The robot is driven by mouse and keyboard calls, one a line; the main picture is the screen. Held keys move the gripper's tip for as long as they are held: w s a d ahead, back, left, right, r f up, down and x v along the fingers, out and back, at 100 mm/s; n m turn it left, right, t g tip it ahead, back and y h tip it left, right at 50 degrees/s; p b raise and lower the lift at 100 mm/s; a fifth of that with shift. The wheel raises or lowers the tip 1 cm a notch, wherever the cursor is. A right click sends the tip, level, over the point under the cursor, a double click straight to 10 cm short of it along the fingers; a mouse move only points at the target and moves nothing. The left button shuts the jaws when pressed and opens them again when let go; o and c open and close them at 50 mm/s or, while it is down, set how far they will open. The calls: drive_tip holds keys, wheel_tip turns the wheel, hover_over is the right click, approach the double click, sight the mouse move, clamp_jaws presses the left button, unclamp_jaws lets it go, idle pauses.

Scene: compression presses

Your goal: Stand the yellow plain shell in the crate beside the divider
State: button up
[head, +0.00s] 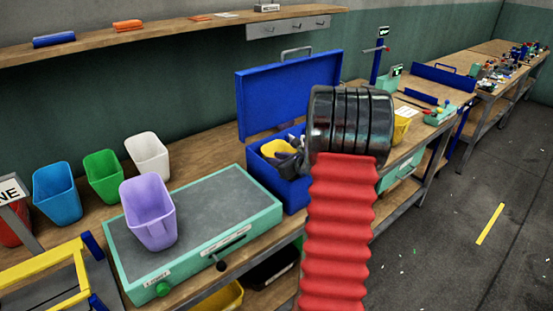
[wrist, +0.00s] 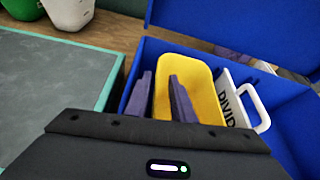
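The yellow shell (wrist: 203,85) is inside the blue crate (wrist: 283,104), with its open mouth facing up toward the wrist camera. The white divider (wrist: 238,100), with a loop handle and partly hidden lettering, stands just right of the shell. My gripper (wrist: 161,88) has its two dark fingers apart, one on each side of the shell's left wall, with a gap between them. In the head view, the shell (head: 278,148) shows at the crate (head: 262,172), beside my gripper (head: 289,160). The shell's base is hidden.
The crate's raised blue lid (head: 287,92) stands behind it. A purple shell (head: 148,212) sits on the grey-topped press (head: 215,210) to the left. White (head: 148,157), green (head: 103,176) and blue (head: 56,192) shells stand on the bench behind. A shelf (head: 170,30) runs above.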

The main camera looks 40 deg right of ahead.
drive_tip(key=shift+s+r, duration=0.25)
drive_tip(key=shift+r, duration=0.2)
drive_tip(key=v, duration=1.1)
drive_tip(key=shift+s, duration=0.2)
drive_tip(key=shift+a+r, duration=0.1)
drive_tip(key=shift+r, duration=0.05)
